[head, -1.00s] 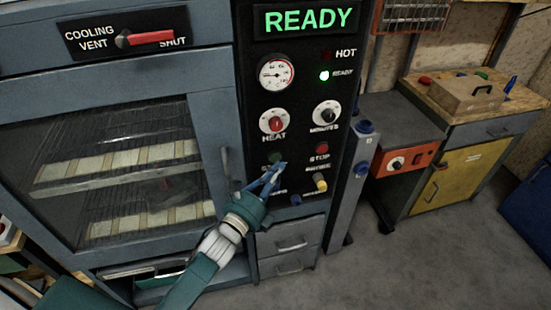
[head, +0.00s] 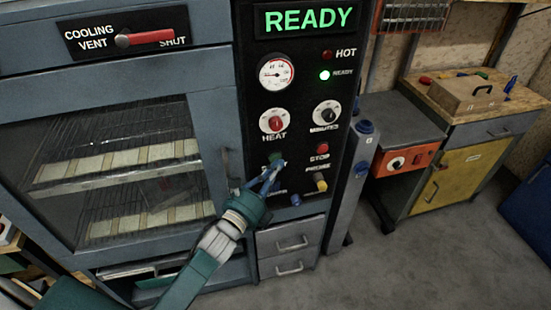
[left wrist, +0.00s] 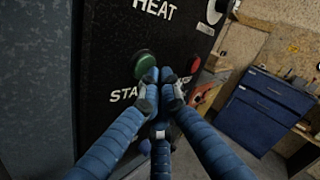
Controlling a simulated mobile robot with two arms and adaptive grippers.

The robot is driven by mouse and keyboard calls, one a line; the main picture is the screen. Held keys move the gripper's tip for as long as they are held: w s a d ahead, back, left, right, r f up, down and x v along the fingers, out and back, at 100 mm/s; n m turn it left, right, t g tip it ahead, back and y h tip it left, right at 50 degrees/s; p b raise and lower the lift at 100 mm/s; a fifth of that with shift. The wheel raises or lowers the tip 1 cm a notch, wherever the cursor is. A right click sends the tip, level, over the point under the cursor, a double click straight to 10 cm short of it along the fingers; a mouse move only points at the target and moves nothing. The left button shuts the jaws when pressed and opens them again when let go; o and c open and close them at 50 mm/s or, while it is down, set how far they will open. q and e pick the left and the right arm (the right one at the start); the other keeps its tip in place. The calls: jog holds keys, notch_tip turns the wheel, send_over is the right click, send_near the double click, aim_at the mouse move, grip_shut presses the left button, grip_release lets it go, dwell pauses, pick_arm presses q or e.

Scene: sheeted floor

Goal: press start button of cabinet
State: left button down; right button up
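The cabinet (head: 219,110) is a blue-grey oven-like unit with a black control panel. Its green start button (head: 275,157) is on the panel below the heat knob, left of the red stop button (head: 322,149). My left gripper (head: 275,166) is at the panel, with its fingertips just below the green button and partly covering its label. In the left wrist view the green button (left wrist: 145,64) is beside the fingertips (left wrist: 159,76), which are together with nothing between them. I cannot tell whether they touch the button. My right gripper is not in view.
The lit display (head: 308,19) reads READY. A yellow knob (head: 321,186) and a blue knob (head: 296,200) are close to my gripper's right. A grey post (head: 350,190) and a workbench (head: 480,130) stand to the right. Floor (head: 430,260) there is clear.

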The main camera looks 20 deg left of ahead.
pick_arm(q)
jog(key=shift+w+a, duration=0.2)
jog(key=shift+w, duration=0.1)
dwell(0.7)
jog(key=shift+s, duration=0.1)
jog(key=shift+s+d, duration=0.45)
jog(key=shift+s, duration=0.1)
jog(key=shift+s+d+p, duration=0.25)
jog(key=shift+s+d, duration=0.45)
jog(key=shift+s, duration=0.35)
jog(key=shift+s+d+p, duration=0.2)
jog(key=shift+s+d, duration=0.5)
jog(key=shift+s, duration=0.35)
